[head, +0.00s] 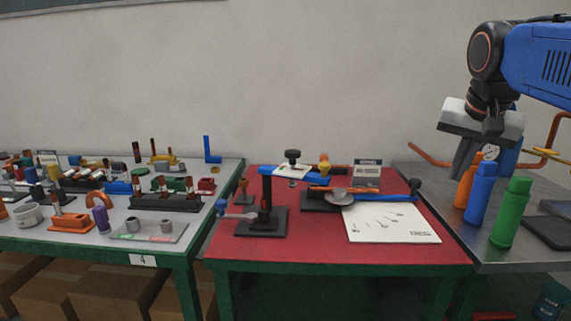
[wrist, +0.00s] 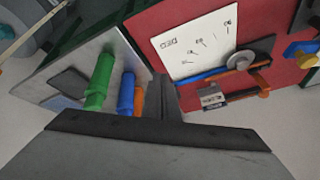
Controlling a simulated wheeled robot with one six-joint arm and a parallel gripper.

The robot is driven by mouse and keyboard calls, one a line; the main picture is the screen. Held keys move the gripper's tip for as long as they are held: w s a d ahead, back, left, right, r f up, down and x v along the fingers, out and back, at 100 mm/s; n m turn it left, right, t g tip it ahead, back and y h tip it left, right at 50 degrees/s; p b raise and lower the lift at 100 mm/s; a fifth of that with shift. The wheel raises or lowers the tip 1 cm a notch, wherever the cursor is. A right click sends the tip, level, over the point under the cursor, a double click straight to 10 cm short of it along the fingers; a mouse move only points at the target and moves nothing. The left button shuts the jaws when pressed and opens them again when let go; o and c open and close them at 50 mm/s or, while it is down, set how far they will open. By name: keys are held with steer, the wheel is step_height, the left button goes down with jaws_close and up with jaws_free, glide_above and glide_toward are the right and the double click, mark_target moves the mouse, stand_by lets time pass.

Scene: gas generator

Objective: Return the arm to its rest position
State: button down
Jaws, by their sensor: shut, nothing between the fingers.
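My arm reaches in from the right in the head view, with a blue link and a dark wrist. My gripper (head: 463,158) points down over the left edge of the grey table, its fingers shut and empty. It hangs just left of the orange bottle (head: 468,182) in the picture. In the wrist view my gripper's fingers (wrist: 166,97) are together. The blue bottle (head: 480,193) and the green bottle (head: 511,212) stand upright to the right. In the wrist view the green bottle (wrist: 100,82) and blue bottle (wrist: 126,95) lie left of the fingers.
The red table (head: 300,251) holds a black stand (head: 262,221), a white sheet (head: 390,222) and a blue bar. The grey table (head: 490,252) also carries pipes and a dark flat plate (head: 548,232). A crowded parts table (head: 190,238) stands at left. The air above the red table is clear.

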steer(key=s+a+f+n, duration=0.2)
steer(key=s+f, duration=0.3)
steer(key=f, duration=0.4)
steer(key=s+a+f+n+y, duration=0.1)
steer(key=s+a+f+n, duration=0.2)
steer(key=s+f, duration=0.3)
steer(key=s+a+f+n, duration=0.2)
steer(key=s+f, duration=0.3)
steer(key=f, duration=0.6)
steer(key=shift+s+a+f+y, duration=0.15)
steer(key=shift+s+f+y, duration=0.25)
